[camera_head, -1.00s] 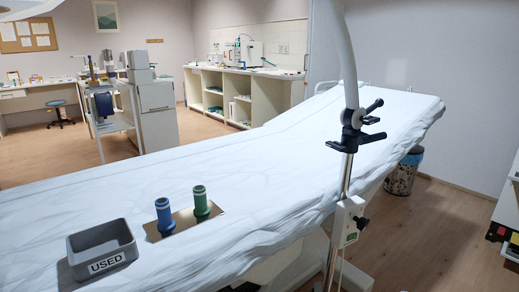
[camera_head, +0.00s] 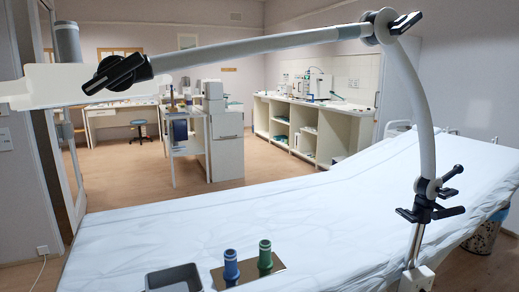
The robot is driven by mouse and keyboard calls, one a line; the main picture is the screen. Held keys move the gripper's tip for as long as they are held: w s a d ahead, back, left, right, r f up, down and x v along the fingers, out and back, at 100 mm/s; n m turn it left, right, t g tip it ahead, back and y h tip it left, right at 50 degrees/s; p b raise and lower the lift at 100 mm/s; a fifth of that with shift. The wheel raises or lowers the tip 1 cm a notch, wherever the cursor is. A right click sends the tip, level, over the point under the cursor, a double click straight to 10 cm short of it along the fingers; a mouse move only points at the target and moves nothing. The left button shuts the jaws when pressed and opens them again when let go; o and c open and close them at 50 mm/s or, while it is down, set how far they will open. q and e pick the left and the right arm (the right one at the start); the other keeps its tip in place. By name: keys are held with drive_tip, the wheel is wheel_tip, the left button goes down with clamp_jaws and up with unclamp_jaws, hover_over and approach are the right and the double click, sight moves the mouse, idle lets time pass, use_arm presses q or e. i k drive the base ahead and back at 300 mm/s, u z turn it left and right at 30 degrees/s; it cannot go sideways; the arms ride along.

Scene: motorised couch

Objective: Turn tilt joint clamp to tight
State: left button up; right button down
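A jointed support arm spans the top of the view. Its upper tube (camera_head: 265,46) runs from a dark joint with a black lever (camera_head: 117,73) at the left to an elbow joint with a black lever (camera_head: 385,26) at the right. A curved tube (camera_head: 421,105) drops from the elbow to a lower joint with black handles (camera_head: 432,200) on a metal post. A white plate-like part (camera_head: 50,84) is at the arm's left end. I cannot tell which joint is the tilt joint, or how tight any lever is. Neither of my grippers is in view.
The white-covered couch (camera_head: 290,220) fills the lower part. A grey tray (camera_head: 174,279), a blue cylinder (camera_head: 231,265) and a green cylinder (camera_head: 265,257) are at its near edge. Behind are a white cabinet (camera_head: 226,145) and a shelved counter (camera_head: 315,120). Open floor lies between.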

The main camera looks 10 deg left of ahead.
sight(115, 73)
drive_tip(key=z, duration=0.9)
drive_tip(key=k, duration=1.3)
drive_tip(key=u, duration=1.5)
drive_tip(key=i, duration=0.5)
drive_tip(key=z, duration=0.05)
